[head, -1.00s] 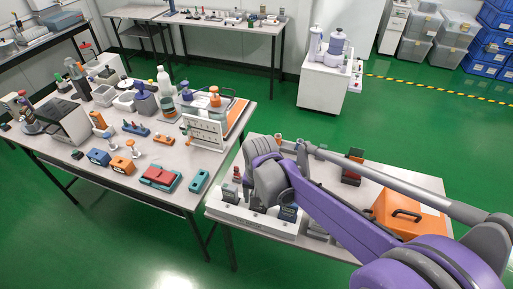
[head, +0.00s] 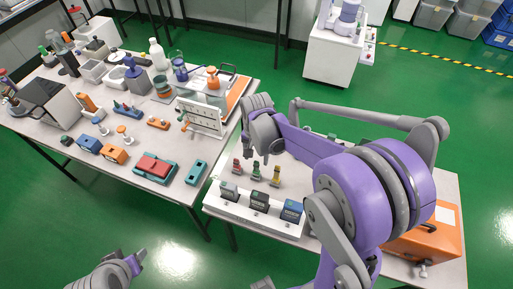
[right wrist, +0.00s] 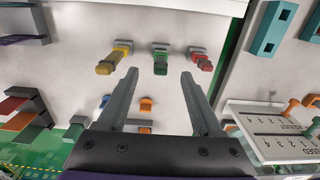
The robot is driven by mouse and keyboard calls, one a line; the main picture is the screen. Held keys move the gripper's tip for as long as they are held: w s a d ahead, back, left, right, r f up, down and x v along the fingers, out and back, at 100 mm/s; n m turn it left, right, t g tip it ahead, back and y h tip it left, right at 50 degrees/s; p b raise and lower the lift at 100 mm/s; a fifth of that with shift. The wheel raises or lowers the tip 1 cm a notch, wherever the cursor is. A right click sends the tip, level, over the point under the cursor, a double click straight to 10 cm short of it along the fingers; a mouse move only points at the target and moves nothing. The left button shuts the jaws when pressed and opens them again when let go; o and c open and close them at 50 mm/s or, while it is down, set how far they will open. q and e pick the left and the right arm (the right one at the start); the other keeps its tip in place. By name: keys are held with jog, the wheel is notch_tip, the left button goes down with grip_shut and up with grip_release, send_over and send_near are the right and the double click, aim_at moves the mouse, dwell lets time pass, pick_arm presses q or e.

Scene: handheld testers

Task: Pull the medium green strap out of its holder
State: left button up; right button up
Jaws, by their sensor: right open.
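The green strap (head: 256,172) stands in the middle of a row, between a red strap (head: 236,167) and a yellow strap (head: 275,175). In the right wrist view the green strap (right wrist: 160,66) sits in a small grey holder (right wrist: 161,47), centred beyond my fingertips. My right gripper (right wrist: 158,76) is open, its fingers apart and empty; no contact with the strap shows. In the head view my right gripper (head: 256,104) shows above and behind the strap row. My left gripper (head: 136,262) is at the lower left, away from the straps; its jaw state is unclear.
An orange case (head: 425,245) lies at right. A crowded table (head: 150,200) stands to the left.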

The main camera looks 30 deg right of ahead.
aim_at(256, 170)
notch_tip(256, 170, down, 8)
jog(key=shift+w+d+r, duration=0.1)
jog(key=shift+w+r, duration=0.05)
jog(key=shift+r, duration=0.05)
grip_shut()
dwell(0.7)
dwell(1.3)
